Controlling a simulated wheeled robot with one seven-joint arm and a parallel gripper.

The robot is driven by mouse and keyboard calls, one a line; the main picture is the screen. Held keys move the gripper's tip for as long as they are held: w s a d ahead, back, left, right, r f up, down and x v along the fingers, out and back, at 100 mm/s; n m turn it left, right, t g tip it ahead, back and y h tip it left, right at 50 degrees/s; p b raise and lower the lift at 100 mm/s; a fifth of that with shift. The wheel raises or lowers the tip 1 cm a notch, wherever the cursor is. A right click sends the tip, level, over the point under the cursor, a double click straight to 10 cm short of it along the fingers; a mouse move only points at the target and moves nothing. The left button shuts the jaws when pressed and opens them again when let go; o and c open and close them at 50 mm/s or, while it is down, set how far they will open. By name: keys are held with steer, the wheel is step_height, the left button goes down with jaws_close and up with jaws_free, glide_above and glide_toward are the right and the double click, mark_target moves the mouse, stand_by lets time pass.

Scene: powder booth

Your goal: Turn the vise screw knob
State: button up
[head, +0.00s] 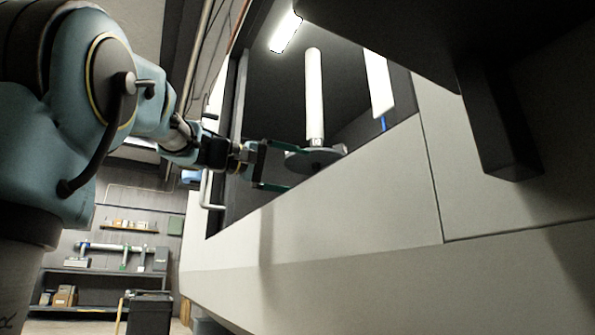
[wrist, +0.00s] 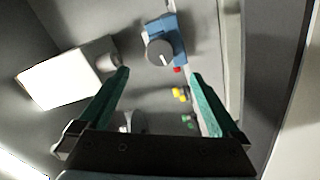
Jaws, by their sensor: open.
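In the wrist view, a blue vise body (wrist: 176,30) carries a round grey knob (wrist: 160,53) with a pale line on its face. My gripper (wrist: 160,76) has two green fingers spread wide, with nothing between them. The knob appears just beyond the fingertips, roughly midway between them, and no contact is visible. In the head view, my gripper (head: 291,168) reaches through the booth opening. The vise cannot be made out clearly there; only a small blue piece (head: 384,124) shows near the opening's right side, and I cannot tell what it is.
A white block (wrist: 65,76) lies left of the fingers. Small red (wrist: 177,69), yellow (wrist: 180,94) and green (wrist: 188,121) pieces sit near the right finger. The head view shows a dark disc (head: 300,162) under a white cylinder (head: 314,95), and the pale booth wall (head: 330,225).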

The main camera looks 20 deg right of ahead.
steer(key=w+d+n+p, duration=0.1)
steer(key=d+n+p, duration=0.4)
steer(key=n+p, duration=0.4)
steer(key=d+r+n+p, duration=0.1)
steer(key=d+n+p, duration=0.4)
steer(key=n+p, duration=0.4)
steer(key=n, duration=0.4)
steer(key=shift+w+d, duration=0.25)
steer(key=shift+w, duration=0.1)
steer(key=shift+s, duration=0.1)
steer(key=c, duration=1.4)
